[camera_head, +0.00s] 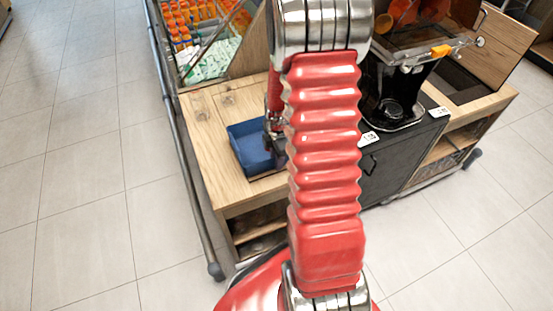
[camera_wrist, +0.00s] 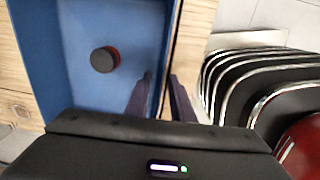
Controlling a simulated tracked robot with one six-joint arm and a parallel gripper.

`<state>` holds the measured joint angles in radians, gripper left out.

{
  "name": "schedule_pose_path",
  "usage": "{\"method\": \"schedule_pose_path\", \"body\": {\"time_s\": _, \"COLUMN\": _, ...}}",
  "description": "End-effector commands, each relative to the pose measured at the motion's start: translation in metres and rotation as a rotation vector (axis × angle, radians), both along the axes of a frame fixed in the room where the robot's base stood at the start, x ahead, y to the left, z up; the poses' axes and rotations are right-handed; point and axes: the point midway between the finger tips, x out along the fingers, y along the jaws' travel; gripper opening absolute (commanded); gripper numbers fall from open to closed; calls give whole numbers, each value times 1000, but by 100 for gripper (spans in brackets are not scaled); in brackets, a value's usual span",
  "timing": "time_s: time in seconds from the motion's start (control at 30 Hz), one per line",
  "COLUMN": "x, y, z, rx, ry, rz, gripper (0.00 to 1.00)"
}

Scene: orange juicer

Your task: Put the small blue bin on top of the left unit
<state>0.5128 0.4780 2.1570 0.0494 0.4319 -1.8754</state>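The small blue bin (camera_head: 248,146) is on the wooden top of the left unit (camera_head: 205,125), near its front right part. In the wrist view the bin (camera_wrist: 85,95) is seen from above, with a dark round piece with a red edge (camera_wrist: 104,60) inside. My gripper (camera_head: 274,133) is at the bin's right side, partly hidden behind my red arm. In the wrist view my gripper (camera_wrist: 160,76) has one finger inside the bin and one outside, astride its right wall. A gap shows between the fingertips; firm contact with the wall cannot be made out.
Orange bottles (camera_head: 190,20) stand in a display behind the unit. A metal rail (camera_head: 180,140) runs along the unit's left side. A black juicer (camera_head: 395,95) stands on the dark cabinet to the right. Tiled floor (camera_head: 85,180) is clear at left.

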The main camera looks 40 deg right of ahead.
Motion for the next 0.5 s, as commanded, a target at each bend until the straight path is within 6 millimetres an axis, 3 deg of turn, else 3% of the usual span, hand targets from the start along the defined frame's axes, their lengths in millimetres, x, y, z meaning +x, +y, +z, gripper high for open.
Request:
{"method": "schedule_pose_path", "body": {"time_s": 0.27, "x": 0, "y": 0, "z": 9, "rx": 0, "ry": -1, "rz": 0, "gripper": 22}}
{"method": "schedule_pose_path", "body": {"time_s": 0.5, "x": -2, "y": 0, "z": 35, "rx": -2, "ry": -3, "rz": 0, "gripper": 22}}
